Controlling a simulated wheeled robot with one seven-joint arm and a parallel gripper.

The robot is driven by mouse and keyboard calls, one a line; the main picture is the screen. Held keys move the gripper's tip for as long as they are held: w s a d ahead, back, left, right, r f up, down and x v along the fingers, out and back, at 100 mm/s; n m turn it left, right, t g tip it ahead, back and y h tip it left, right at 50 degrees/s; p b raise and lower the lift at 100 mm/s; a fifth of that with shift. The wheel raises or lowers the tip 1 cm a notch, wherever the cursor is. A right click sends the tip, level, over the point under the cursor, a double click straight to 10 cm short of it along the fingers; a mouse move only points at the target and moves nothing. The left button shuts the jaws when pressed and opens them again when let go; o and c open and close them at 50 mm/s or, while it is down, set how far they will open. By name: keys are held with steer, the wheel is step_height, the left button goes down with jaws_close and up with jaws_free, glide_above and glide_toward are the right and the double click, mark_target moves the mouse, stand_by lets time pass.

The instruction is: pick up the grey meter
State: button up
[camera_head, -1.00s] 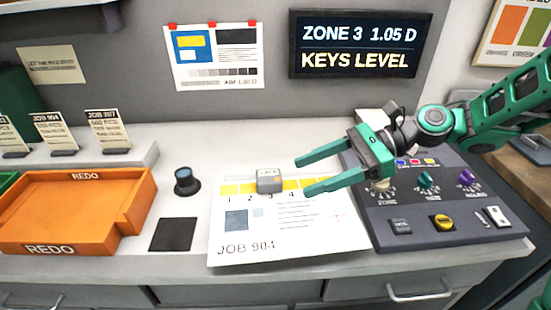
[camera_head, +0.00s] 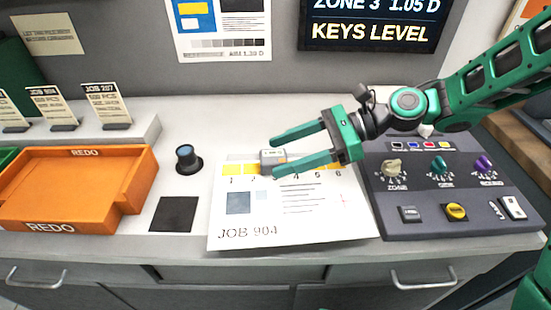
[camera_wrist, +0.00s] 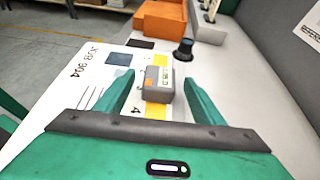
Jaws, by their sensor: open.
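The grey meter (camera_head: 272,158) is a small block lying on the yellow strip of the JOB 904 sheet (camera_head: 290,220). In the wrist view the meter (camera_wrist: 159,84) shows a small green display and an orange mark, and sits between the two green fingers. My gripper (camera_head: 275,155) is open and comes in from the right. In the head view one finger passes behind the meter and the other in front of it, hiding its lower part. I cannot see either finger touching it.
An orange REDO tray (camera_head: 70,200) stands at left. A dark round loupe-like object (camera_head: 188,160) and a black square (camera_head: 172,214) lie between tray and sheet. A control panel (camera_head: 450,195) with knobs is at right. A screen (camera_head: 370,25) reads KEYS LEVEL.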

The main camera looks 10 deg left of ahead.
steer(key=shift+x, duration=1.45)
steer(key=shift+r, duration=0.1)
steer(key=shift+c, duration=0.2)
steer(key=c, duration=1.2)
steer(key=shift+c, duration=0.2)
